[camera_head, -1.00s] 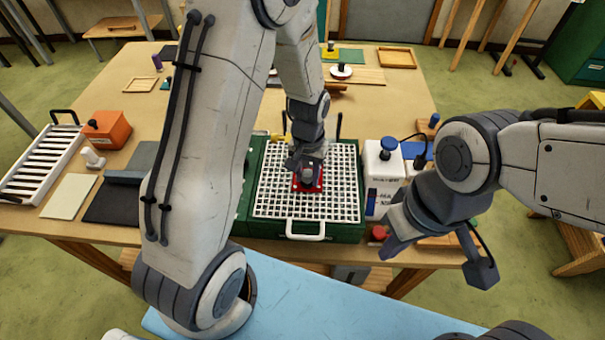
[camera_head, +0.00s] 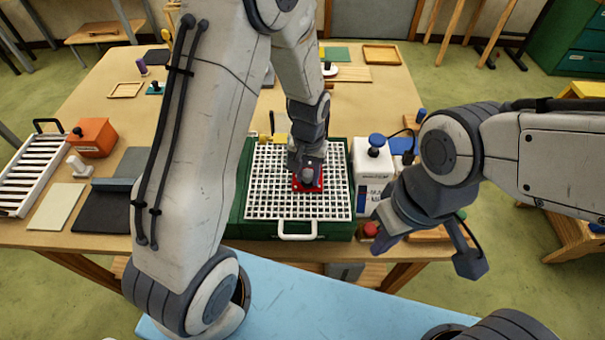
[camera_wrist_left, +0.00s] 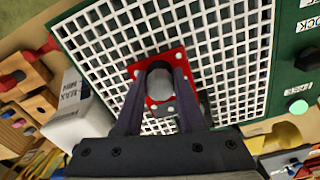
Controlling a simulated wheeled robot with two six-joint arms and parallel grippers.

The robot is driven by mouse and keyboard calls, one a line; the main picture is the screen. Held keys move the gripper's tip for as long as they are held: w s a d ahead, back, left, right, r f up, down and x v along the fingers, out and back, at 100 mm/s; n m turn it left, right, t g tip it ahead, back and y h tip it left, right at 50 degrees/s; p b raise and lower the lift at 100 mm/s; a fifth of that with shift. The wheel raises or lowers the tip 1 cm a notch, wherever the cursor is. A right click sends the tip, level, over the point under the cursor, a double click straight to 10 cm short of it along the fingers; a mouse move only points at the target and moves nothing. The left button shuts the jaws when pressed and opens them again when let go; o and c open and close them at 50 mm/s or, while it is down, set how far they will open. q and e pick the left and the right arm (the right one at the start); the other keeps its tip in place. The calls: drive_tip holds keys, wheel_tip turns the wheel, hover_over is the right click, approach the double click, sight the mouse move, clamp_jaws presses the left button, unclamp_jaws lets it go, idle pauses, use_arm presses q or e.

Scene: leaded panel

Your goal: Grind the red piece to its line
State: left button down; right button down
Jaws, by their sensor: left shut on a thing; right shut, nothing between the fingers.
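The red piece (camera_head: 308,186) lies flat on the white grid (camera_head: 275,204) of the green grinder (camera_head: 240,222), right of the grid's middle in the head view. My left gripper (camera_head: 307,176) is above it. In the left wrist view, the left fingers (camera_wrist_left: 160,78) are shut on a grey round knob or holder on top of the red piece (camera_wrist_left: 138,71). The holder and fingers hide the piece's middle. No line can be made out on it. My right gripper (camera_head: 382,238) is shut and empty, off the table's front edge, right of the grinder.
A white box with a blue knob (camera_head: 372,170) stands close right of the grinder, with a red knob (camera_head: 370,229) in front. A white slatted rack (camera_head: 30,178), an orange box (camera_head: 93,137) and dark mats (camera_head: 103,206) lie left. The table's middle back is fairly clear.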

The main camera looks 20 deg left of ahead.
use_arm(q)
drive_tip(key=shift+w+d, duration=0.1)
drive_tip(key=shift+d, duration=0.15)
drive_tip(key=shift+a, duration=0.15)
drive_tip(key=shift+s+a, duration=0.15)
drive_tip(key=shift+a, duration=0.5)
drive_tip(key=shift+s+a, duration=0.15)
drive_tip(key=shift+a, duration=0.45)
drive_tip(key=shift+a, duration=0.15)
drive_tip(key=shift+s+a, duration=0.25)
drive_tip(key=shift+a, duration=0.35)
drive_tip(key=shift+s+a, duration=0.2)
drive_tip(key=shift+a, duration=0.4)
drive_tip(key=shift+w+d, duration=0.25)
drive_tip(key=shift+d, duration=0.45)
drive_tip(key=shift+w+d, duration=0.2)
drive_tip(key=shift+d, duration=0.45)
